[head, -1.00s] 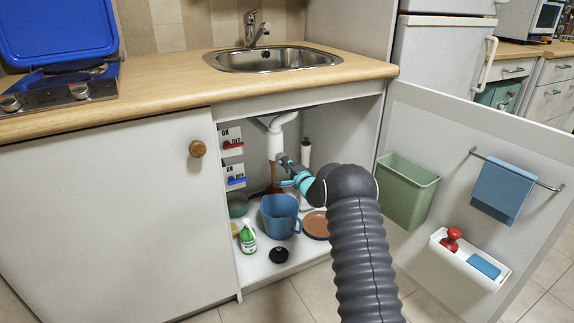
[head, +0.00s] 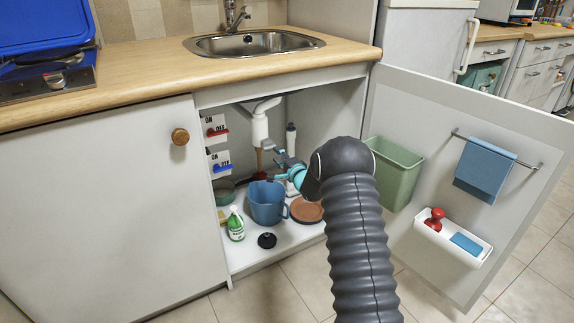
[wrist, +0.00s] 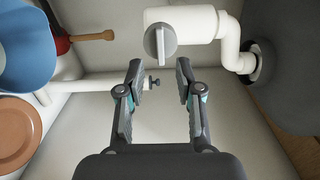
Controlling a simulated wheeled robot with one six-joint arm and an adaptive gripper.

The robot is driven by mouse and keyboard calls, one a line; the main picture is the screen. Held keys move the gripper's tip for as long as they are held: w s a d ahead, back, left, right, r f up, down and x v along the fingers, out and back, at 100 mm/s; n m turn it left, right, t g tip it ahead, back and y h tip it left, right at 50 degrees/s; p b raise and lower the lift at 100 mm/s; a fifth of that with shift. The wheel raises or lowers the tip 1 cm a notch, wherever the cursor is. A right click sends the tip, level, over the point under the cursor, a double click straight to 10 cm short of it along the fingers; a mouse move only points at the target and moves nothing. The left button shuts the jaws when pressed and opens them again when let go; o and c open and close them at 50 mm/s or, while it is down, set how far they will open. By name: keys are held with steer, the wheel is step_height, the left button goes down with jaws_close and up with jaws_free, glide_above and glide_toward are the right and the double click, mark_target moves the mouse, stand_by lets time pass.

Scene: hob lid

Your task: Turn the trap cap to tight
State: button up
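The trap cap (wrist: 160,43) is a round grey cap with a raised bar grip, on the end of the white trap pipe (wrist: 195,22) in the wrist view. Its bar runs roughly up and down in that picture. My gripper (wrist: 158,70) is open and empty, its two fingers apart below the cap, not touching it. In the head view my gripper (head: 282,167) is inside the cupboard, right of and below the white trap (head: 260,127). The cap cannot be made out there.
A blue jug (head: 266,205), a green-white bottle (head: 236,226), a black knob-like piece (head: 267,240) and a brown disc (head: 306,210) stand on the cupboard floor. ON/OFF valves (head: 217,133) are on the left. The open door (head: 410,235) carries a green bin (head: 395,172).

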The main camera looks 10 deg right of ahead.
steer(key=v, duration=0.6)
steer(key=shift+s, duration=0.35)
steer(key=s+d+f+n+g+h, duration=0.1)
steer(key=d+f+n+g+h, duration=0.1)
steer(key=f, duration=0.3)
steer(key=s+d+f+n+g+h, duration=0.2)
steer(key=f, duration=0.4)
steer(key=s+d+n+g+h, duration=0.25)
steer(key=s+g, duration=0.25)
steer(key=s, duration=0.3)
steer(key=s+a+r+n+g, duration=0.1)
steer(key=s+a+r+n, duration=0.1)
steer(key=s+r, duration=0.7)
steer(key=s+a+r+n, duration=0.3)
steer(key=s+r, duration=0.6)
steer(key=s, duration=1)
steer(key=s+a+r+n+g, duration=0.1)
steer(key=s+a+r+n, duration=0.2)
steer(key=s+r, duration=0.6)
steer(key=s+a+y, duration=0.1)
steer(key=s+a, duration=0.1)
steer(key=s, duration=0.3)
steer(key=shift+g, duration=0.3)
